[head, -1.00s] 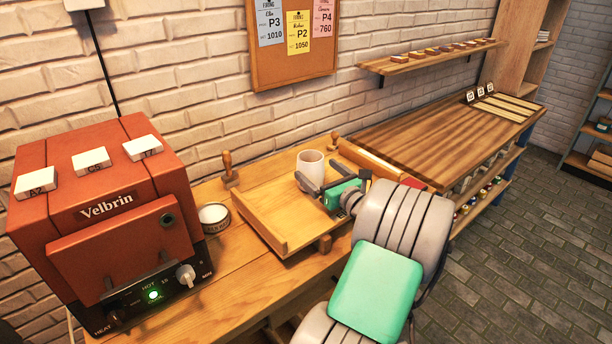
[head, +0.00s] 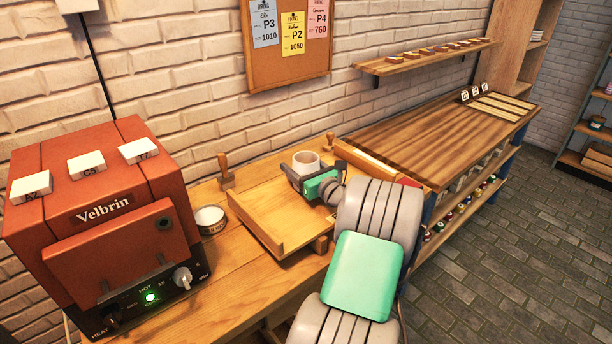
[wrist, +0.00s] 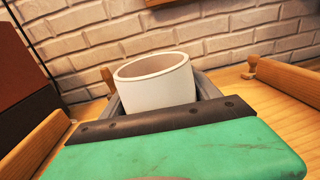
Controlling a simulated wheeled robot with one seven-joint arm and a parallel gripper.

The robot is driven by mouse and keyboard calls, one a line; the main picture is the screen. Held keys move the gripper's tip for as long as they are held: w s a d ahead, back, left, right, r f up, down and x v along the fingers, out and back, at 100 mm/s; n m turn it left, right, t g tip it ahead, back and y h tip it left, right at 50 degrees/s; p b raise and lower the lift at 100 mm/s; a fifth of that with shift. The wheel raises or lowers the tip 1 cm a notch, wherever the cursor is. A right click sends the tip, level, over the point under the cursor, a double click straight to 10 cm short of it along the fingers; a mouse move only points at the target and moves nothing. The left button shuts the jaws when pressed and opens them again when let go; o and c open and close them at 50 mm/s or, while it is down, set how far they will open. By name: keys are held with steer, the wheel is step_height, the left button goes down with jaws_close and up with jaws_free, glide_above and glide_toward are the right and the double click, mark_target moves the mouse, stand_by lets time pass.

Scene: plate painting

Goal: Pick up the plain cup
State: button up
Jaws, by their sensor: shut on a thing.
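The plain cup (head: 306,162) is white and unmarked, and stands upright between the fingers of my gripper (head: 304,178) over the wooden tray (head: 283,240). In the wrist view the cup (wrist: 155,85) rises behind the dark edge of my gripper, with a grey finger on each side. My gripper is shut on the cup. The cup's lower part is hidden by my gripper, so I cannot tell whether its base touches the tray.
A red kiln (head: 100,215) labelled Velbrin stands at the left, with a small round tin (head: 210,219) beside it. Wooden stamps (head: 225,172) stand near the tray. A long wooden bench (head: 430,130) extends to the right. A narrow shelf (head: 420,58) hangs on the brick wall.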

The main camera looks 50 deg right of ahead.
steer(key=c, duration=0.9)
steer(key=shift+c, duration=0.5)
steer(key=shift+r, duration=0.15)
